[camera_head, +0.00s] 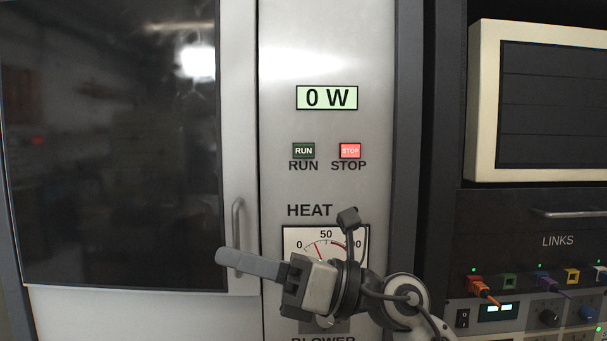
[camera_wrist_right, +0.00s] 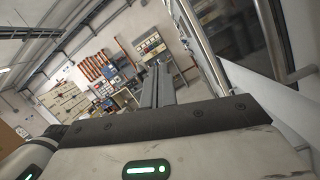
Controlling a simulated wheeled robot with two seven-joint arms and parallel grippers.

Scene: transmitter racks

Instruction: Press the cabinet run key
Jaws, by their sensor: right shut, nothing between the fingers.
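The dark green RUN key (camera_head: 303,150) sits on the cabinet's grey front panel (camera_head: 325,50), beside the lit red STOP key (camera_head: 350,150). The display (camera_head: 327,97) above them reads 0 W. My right gripper (camera_head: 220,257) is below and to the left of the keys, in front of the HEAT meter (camera_head: 300,240), with its fingers pointing left. It is shut and empty, apart from the RUN key. In the right wrist view the shut fingers (camera_wrist_right: 158,72) point into the room, and the keys are not seen there. My left gripper is not in view.
A cabinet door with a dark window (camera_head: 110,140) and a vertical handle (camera_head: 236,222) stands left of the panel, close to my fingertips. A rack with a LINKS panel (camera_head: 540,240), cables and knobs is at right. The space before the keys is clear.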

